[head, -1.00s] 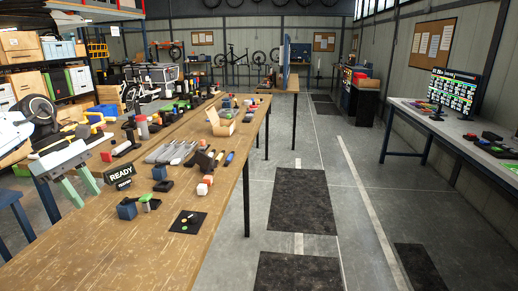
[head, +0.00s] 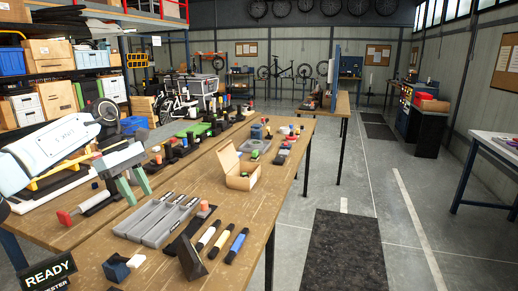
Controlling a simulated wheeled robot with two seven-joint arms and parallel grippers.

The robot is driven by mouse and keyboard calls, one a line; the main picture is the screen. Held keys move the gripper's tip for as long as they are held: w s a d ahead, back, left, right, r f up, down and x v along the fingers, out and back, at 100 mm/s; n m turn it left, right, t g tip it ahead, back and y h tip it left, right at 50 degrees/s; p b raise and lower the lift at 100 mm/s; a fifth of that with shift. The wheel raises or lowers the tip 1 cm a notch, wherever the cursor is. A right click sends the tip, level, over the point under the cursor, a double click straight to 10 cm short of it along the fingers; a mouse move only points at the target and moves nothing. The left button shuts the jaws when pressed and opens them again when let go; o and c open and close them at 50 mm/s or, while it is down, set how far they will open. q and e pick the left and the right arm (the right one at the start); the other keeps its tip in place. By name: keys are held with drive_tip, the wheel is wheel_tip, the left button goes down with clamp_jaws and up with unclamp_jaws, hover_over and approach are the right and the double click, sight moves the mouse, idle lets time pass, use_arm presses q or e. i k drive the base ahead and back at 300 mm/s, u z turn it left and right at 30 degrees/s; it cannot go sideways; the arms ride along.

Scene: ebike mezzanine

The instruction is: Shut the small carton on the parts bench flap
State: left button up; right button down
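The small carton (head: 241,182) is a tan cardboard box on the parts bench (head: 165,262), right of the middle of its top. One flap (head: 229,158) stands up at its left side, and the top is open. Something small and green shows inside. My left gripper (head: 135,192) hangs over the bench to the left of the carton, well apart from it. Its two pale green fingers are spread, with nothing between them. My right gripper is not in view.
Grey trays (head: 158,220) lie between my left gripper and the carton's near side. Marker-like tubes (head: 237,246) and a dark wedge (head: 190,258) lie nearer. A grey tray (head: 255,148) with small parts stands behind the carton.

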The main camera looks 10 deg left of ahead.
sight(228, 157)
drive_tip(key=i, duration=2.2)
drive_tip(key=u, duration=3.15)
drive_tip(key=i, duration=0.35)
drive_tip(key=z, duration=3.1)
